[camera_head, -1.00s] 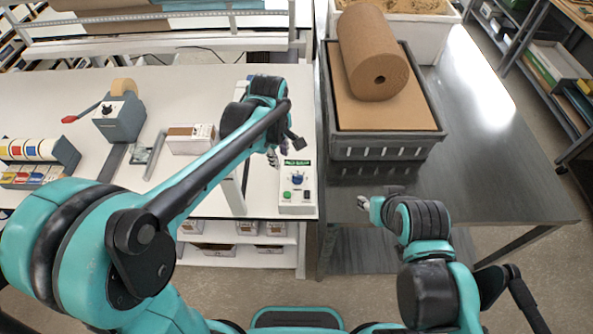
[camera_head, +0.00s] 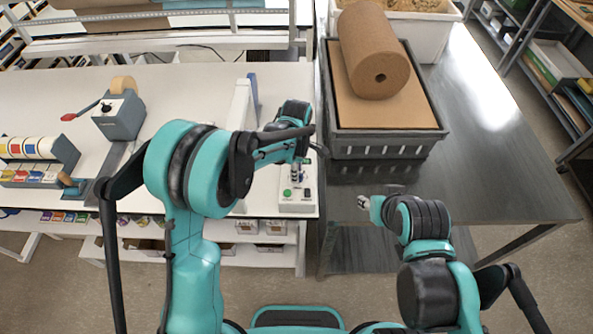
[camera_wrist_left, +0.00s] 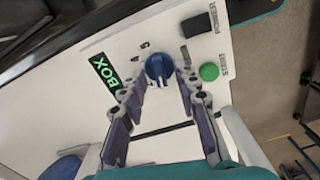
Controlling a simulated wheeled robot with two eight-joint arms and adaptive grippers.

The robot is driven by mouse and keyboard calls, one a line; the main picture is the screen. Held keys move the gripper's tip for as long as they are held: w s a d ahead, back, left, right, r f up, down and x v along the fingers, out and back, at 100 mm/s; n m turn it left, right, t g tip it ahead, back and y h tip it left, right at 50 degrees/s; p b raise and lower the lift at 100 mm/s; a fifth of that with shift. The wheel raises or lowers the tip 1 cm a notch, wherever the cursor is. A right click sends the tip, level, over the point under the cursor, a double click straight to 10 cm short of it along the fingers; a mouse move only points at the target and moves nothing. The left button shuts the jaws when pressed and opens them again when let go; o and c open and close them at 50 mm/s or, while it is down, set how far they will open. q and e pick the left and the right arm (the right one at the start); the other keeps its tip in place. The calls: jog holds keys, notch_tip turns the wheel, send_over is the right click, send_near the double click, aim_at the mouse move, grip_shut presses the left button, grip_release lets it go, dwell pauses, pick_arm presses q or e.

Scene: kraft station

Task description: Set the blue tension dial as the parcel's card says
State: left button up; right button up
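The blue tension dial (camera_wrist_left: 158,67) sits on the white control panel (camera_wrist_left: 220,95); the panel also shows in the head view (camera_head: 297,207). Its raised grip points toward the lower edge of the left wrist view. My left gripper (camera_wrist_left: 158,90) is open, its two fingers spread on either side of the dial's near side; I cannot tell whether they touch it. In the head view the left gripper (camera_head: 297,172) is over the panel, partly covering the dial. The parcel and its card are hidden behind my left arm. My right gripper (camera_head: 365,204) hangs near the dark table's front edge, its fingers unclear.
The panel carries a green lit BOX display (camera_wrist_left: 105,72), a green start button (camera_wrist_left: 209,71) and a black switch (camera_wrist_left: 192,25). A tape dispenser (camera_head: 118,118) stands left on the white bench. A grey crate (camera_head: 385,145) with a brown paper roll (camera_head: 372,55) stands to the right.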

pick_arm(q)
grip_shut()
jog(key=shift+m, duration=0.3)
jog(key=m+b, duration=0.2)
jog(key=m, duration=0.1)
jog(key=shift+w+f+m, duration=0.1)
jog(key=shift+m, duration=0.2)
jog(key=m+b, duration=0.2)
jog(key=m, duration=0.4)
jog(key=shift+d, duration=0.1)
jog(key=m+b, duration=0.1)
jog(key=m, duration=0.5)
jog(key=shift+w+d+m+b, duration=0.1)
jog(key=shift+m+b, duration=0.2)
jog(key=shift+b, duration=0.05)
jog(key=m, duration=0.3)
jog(key=shift+m+b, duration=0.3)
jog(key=shift+d+m, duration=0.1)
jog(key=shift+m, duration=1.5)
